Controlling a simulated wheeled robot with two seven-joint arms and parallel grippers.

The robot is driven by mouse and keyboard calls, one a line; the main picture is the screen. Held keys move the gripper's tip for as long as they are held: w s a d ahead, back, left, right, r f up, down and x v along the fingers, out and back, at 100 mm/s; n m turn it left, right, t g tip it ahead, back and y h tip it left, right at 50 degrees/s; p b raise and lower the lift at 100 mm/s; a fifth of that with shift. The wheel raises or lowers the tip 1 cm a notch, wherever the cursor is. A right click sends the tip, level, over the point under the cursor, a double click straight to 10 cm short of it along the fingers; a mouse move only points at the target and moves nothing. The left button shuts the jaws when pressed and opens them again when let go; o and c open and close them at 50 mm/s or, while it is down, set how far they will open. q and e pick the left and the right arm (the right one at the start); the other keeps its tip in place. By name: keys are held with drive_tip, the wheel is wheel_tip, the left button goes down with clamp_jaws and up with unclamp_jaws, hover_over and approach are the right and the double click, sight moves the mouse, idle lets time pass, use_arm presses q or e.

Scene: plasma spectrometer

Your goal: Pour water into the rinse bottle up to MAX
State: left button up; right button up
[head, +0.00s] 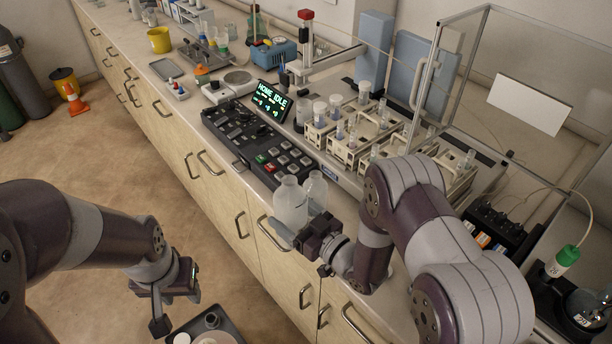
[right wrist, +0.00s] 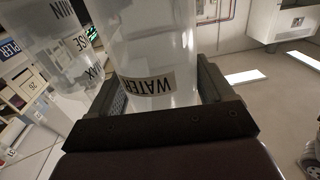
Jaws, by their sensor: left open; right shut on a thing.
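The clear bottle labelled WATER (right wrist: 150,85) is between the fingers of my right gripper (right wrist: 160,100), which is shut on it. In the head view this water bottle (head: 290,205) looks about upright at the bench's front edge, and my right gripper (head: 302,235) reaches it from the right. The rinse bottle (head: 317,190) stands close behind it, partly hidden. In the right wrist view the rinse bottle (right wrist: 65,55) shows at upper left with MIN and MAX marks and liquid inside; its exact level is unclear. My left gripper (head: 175,300) is open and empty, away from the bench.
A black control panel (head: 250,140) with a screen reading HOME IDLE lies behind the bottles. Racks of tubes (head: 350,125) stand to the right, near a clear enclosure (head: 480,90). A dark tray (head: 228,325) with white round items is below my left gripper.

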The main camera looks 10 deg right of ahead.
sight(303, 214)
idle(0.5)
wheel_tip(303, 214, up, 3)
drive_tip(key=p, duration=0.2)
drive_tip(key=shift+r+p, duration=0.15)
drive_tip(key=shift+p, duration=0.15)
